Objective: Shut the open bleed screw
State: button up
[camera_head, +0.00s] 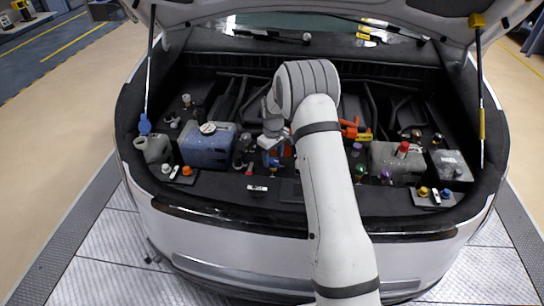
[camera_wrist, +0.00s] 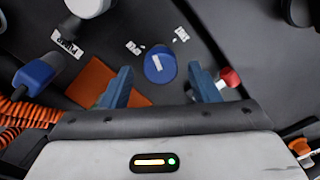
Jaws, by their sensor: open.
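In the wrist view a blue knob (camera_wrist: 160,65) with a white bar across its top shows between and slightly beyond my fingertips. Small white labels (camera_wrist: 135,47) lie beside it. It looks like a bleed screw, but I cannot tell whether it is open. My gripper (camera_wrist: 160,82) is open and empty, with one blue finger on each side of the knob and clear gaps. In the head view my gripper (camera_head: 271,146) reaches down into the middle of the engine bay, and my arm hides part of the area.
A red knob (camera_wrist: 229,78) is close beside my right finger. An orange plate (camera_wrist: 101,83) lies by the left finger, with a blue-ended part (camera_wrist: 35,73) farther left. A blue coolant tank (camera_head: 207,149) stands left in the bay. The raised hood (camera_head: 370,10) hangs above.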

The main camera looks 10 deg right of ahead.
jog(key=shift+f, duration=0.65)
jog(key=c, duration=0.9)
jog(key=shift+a, duration=0.15)
jog(key=shift+c, duration=0.3)
